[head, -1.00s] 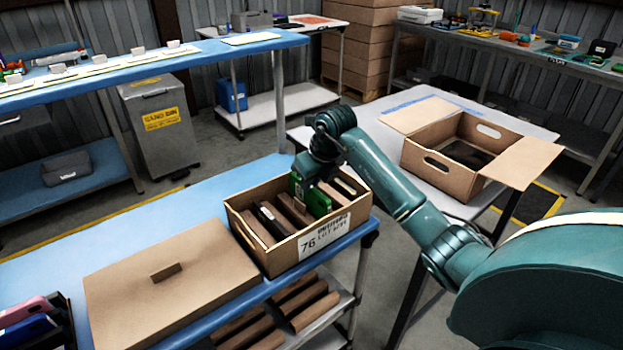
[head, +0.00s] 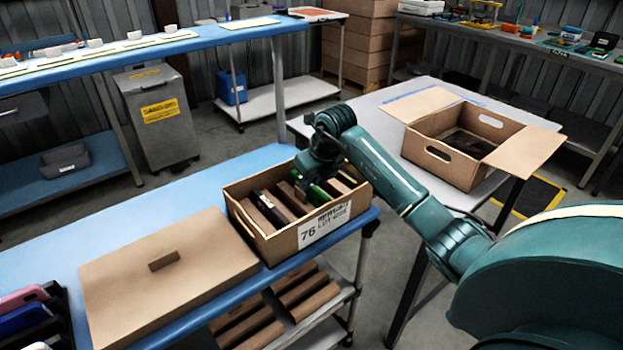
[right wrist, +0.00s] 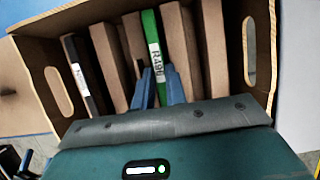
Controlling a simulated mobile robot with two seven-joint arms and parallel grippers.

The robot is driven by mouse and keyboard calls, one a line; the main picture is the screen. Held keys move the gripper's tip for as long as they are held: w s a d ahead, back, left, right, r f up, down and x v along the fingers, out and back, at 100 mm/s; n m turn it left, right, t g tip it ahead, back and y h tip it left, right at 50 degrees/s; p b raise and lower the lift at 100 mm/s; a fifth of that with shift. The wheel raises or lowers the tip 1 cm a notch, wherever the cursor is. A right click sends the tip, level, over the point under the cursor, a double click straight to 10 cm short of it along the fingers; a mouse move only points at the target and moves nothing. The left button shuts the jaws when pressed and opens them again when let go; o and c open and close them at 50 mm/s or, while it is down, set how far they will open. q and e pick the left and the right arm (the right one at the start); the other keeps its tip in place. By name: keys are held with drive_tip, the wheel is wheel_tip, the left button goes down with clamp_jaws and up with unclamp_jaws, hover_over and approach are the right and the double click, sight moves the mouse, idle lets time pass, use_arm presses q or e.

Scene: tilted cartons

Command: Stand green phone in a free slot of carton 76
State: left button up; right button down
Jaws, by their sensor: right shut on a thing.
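Carton 76 (head: 325,232) is an open brown box on the blue table, with upright brown dividers and a dark phone (head: 268,208) standing in one slot toward its left. The green phone (head: 315,194) is down between dividers inside the carton, right of the middle. In the right wrist view the green phone (right wrist: 151,46) stands on edge with a white label, between two brown dividers. My right gripper (head: 312,178) reaches into the carton from above; its blue fingers (right wrist: 160,85) are shut on the green phone. My left gripper is not in view.
A flat brown lid (head: 170,285) with a small handle lies left of the carton. Pink and blue phones (head: 25,310) stand in a dark rack at lower left. Another open carton (head: 450,165) is on the grey table at right.

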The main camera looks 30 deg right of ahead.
drive_tip(key=shift+f, duration=0.2)
idle(0.4)
idle(0.3)
drive_tip(key=c, duration=1.3)
unclamp_jaws()
drive_tip(key=shift+c, duration=0.2)
drive_tip(key=v, duration=1.3)
drive_tip(key=shift+b, duration=0.35)
drive_tip(key=shift+r, duration=0.2)
wheel_tip(320, 180, up, 7)
drive_tip(key=p, duration=0.5)
drive_tip(key=shift+p, duration=0.4)
drive_tip(key=shift+f, duration=0.1)
